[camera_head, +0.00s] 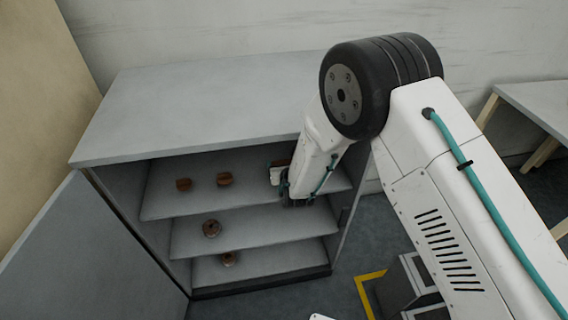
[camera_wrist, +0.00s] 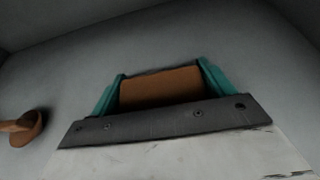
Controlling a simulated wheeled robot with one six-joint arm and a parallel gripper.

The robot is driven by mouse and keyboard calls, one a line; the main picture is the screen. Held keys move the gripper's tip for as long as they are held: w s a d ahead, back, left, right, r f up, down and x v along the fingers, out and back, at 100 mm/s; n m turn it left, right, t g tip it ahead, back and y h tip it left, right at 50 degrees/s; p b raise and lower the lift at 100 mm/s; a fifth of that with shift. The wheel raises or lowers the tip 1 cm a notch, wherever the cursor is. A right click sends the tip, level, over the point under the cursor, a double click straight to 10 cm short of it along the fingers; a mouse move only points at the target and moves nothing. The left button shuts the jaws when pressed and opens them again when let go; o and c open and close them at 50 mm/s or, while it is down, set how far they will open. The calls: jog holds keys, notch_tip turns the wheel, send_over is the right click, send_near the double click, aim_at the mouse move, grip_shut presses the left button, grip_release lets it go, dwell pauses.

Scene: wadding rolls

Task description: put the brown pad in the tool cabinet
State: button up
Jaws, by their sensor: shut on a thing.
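The tool cabinet (camera_head: 215,100) is grey and stands open, with its shelves in view. My gripper (camera_head: 279,172) reaches in at the right part of the top shelf (camera_head: 165,203). In the wrist view my gripper (camera_wrist: 160,90) has its teal fingers on both sides of the brown pad (camera_wrist: 160,86) and is shut on it. The pad's lower part is hidden behind the dark gripper plate. In the head view only a small brown bit shows at the gripper. I cannot tell whether the pad touches the shelf.
Two brown pieces (camera_head: 184,184) (camera_head: 225,179) sit on the top shelf, left of my gripper. Others sit on the middle shelf (camera_head: 211,228) and lowest shelf (camera_head: 229,259). The open door (camera_head: 85,255) is at left. A table (camera_head: 540,105) stands at right.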

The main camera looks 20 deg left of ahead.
jog(key=shift+f, duration=0.15)
jog(key=o, duration=0.9)
jog(key=v, duration=1.2)
